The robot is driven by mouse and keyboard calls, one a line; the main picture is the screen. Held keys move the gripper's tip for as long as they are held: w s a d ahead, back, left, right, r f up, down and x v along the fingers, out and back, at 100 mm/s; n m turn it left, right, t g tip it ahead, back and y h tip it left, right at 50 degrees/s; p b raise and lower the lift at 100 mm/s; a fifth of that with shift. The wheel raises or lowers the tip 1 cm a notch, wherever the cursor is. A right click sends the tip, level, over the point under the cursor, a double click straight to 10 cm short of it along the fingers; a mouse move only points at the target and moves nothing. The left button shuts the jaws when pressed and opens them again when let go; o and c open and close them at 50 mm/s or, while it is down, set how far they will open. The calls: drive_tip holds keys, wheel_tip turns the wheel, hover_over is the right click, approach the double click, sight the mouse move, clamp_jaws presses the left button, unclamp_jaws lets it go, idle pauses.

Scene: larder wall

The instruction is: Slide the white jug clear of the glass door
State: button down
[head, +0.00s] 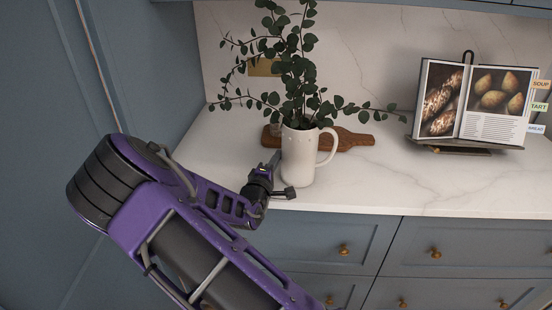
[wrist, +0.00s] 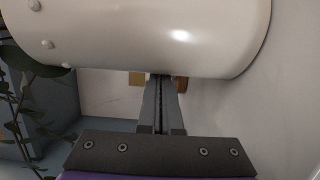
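The white jug (head: 299,157) stands upright on the pale marble counter, with leafy stems in it and its handle to the right. In the wrist view its pale wall (wrist: 150,35) fills the top of the picture. My gripper (head: 275,158) is at the jug's left side, low over the counter. In the wrist view its two fingers (wrist: 162,82) lie together with nothing seen between them. Their tips reach the edge of the jug's outline; I cannot tell whether they touch it. I cannot make out a glass door in either view.
A wooden board (head: 353,139) lies behind the jug. An open cookbook on a stand (head: 474,103) is at the right. The counter (head: 390,180) is clear between jug and book. Drawers (head: 340,243) are below, and a tall blue panel (head: 150,60) stands at the left.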

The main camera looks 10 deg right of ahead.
drive_tip(key=s+d+b, duration=0.1)
drive_tip(key=s+d, duration=0.1)
drive_tip(key=d, duration=0.5)
drive_tip(key=s+d, duration=0.2)
drive_tip(key=d, duration=0.5)
drive_tip(key=s+d+b, duration=0.1)
drive_tip(key=s+d, duration=0.2)
drive_tip(key=d, duration=0.4)
drive_tip(key=shift+d+b, duration=0.3)
drive_tip(key=shift+a, duration=0.1)
